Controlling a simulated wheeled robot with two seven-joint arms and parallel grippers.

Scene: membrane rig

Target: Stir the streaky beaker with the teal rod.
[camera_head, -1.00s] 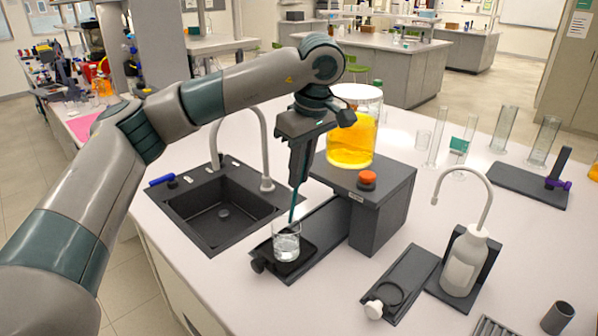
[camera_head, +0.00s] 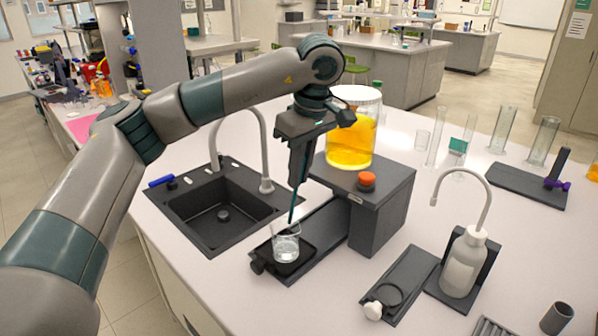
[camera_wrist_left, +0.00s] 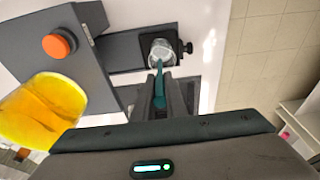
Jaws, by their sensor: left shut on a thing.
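A clear glass beaker (camera_head: 285,246) stands upright on a small dark platform at the end of a black rail. The teal rod (camera_head: 293,207) is held by my left gripper (camera_head: 297,180), which points down above the beaker and is shut on the rod's upper part. The rod's lower end reaches the beaker's mouth; its tip is hard to make out through the glass. In the left wrist view the rod (camera_wrist_left: 159,85) runs from between the fingers into the beaker (camera_wrist_left: 162,52). Streaks in the beaker's liquid are too small to tell. My right gripper is out of view.
A grey stand (camera_head: 385,205) with an orange knob (camera_head: 366,179) holds a large jar of yellow liquid (camera_head: 352,135) close beside my gripper. A black sink (camera_head: 222,208) with a tap lies left. A wash bottle (camera_head: 463,265) stands right.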

